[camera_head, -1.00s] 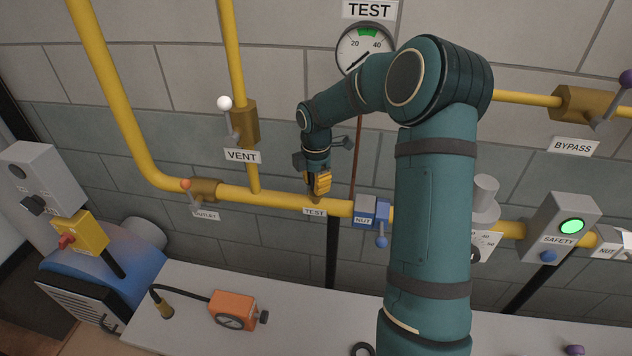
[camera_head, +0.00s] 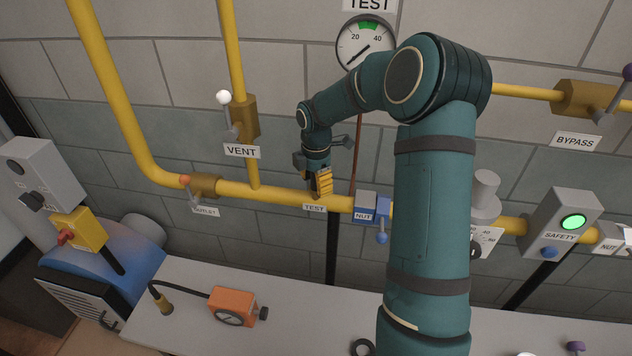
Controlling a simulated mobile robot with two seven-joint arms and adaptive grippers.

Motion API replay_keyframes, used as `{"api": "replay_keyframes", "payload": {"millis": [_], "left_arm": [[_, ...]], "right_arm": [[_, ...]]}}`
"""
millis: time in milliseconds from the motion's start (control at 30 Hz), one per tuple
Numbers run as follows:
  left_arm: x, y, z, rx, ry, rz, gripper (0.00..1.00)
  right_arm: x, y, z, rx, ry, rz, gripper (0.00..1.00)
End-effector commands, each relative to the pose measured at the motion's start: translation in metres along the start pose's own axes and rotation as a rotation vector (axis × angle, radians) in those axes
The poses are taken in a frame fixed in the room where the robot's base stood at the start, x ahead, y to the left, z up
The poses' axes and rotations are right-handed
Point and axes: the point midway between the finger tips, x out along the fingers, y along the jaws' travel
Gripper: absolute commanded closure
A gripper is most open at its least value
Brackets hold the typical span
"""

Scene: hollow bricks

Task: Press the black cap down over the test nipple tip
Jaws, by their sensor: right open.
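My right gripper (camera_head: 321,184), with yellow finger pads, points down at the yellow pipe (camera_head: 285,197) just above the small TEST label (camera_head: 314,208). It is open, and its fingers are right at the spot of the test nipple, close above or around it; I cannot tell which. The nipple is hidden behind the fingers. I cannot make out the black cap; the fingers may be hiding it. My left gripper is not in view.
A blue NUT fitting (camera_head: 365,206) sits on the pipe just right of the gripper. A thin copper tube (camera_head: 358,160) rises behind it to the gauge (camera_head: 366,44). The VENT valve (camera_head: 243,120) is to the left. An orange meter (camera_head: 233,306) lies on the bench (camera_head: 190,280).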

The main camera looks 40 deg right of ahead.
Motion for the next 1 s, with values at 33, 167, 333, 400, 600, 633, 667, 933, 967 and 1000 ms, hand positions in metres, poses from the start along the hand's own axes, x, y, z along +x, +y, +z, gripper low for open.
{"api": "replay_keyframes", "payload": {"millis": [33, 167, 333, 400, 600, 633, 667, 933, 967, 1000], "left_arm": [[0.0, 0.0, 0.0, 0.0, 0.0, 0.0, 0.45], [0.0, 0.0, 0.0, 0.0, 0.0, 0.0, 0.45], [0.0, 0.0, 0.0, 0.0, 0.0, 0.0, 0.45], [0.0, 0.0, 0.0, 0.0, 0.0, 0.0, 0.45], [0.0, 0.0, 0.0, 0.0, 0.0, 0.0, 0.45], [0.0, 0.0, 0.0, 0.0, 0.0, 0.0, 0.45], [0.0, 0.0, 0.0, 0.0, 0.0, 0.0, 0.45], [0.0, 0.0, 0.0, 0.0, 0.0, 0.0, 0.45], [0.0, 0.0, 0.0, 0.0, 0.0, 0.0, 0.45], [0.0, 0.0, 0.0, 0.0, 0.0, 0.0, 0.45]], "right_arm": [[-0.003, 0.001, 0.0, 0.0, 0.0, 0.002, 0.46], [-0.018, 0.001, 0.0, 0.0, -0.001, 0.005, 0.46], [-0.053, 0.001, 0.0, -0.001, -0.002, 0.006, 0.46], [-0.067, 0.001, -0.001, -0.001, 0.0, 0.005, 0.46], [-0.101, 0.001, 0.0, 0.0, -0.001, 0.003, 0.46], [-0.105, 0.001, 0.0, 0.0, -0.001, 0.003, 0.46], [-0.108, 0.001, 0.0, 0.0, -0.001, 0.003, 0.46], [-0.12, 0.0, 0.0, -0.001, 0.0, 0.001, 0.46], [-0.12, 0.0, 0.0, -0.001, 0.0, 0.001, 0.46], [-0.12, 0.0, 0.0, -0.001, 0.0, 0.001, 0.46]]}}
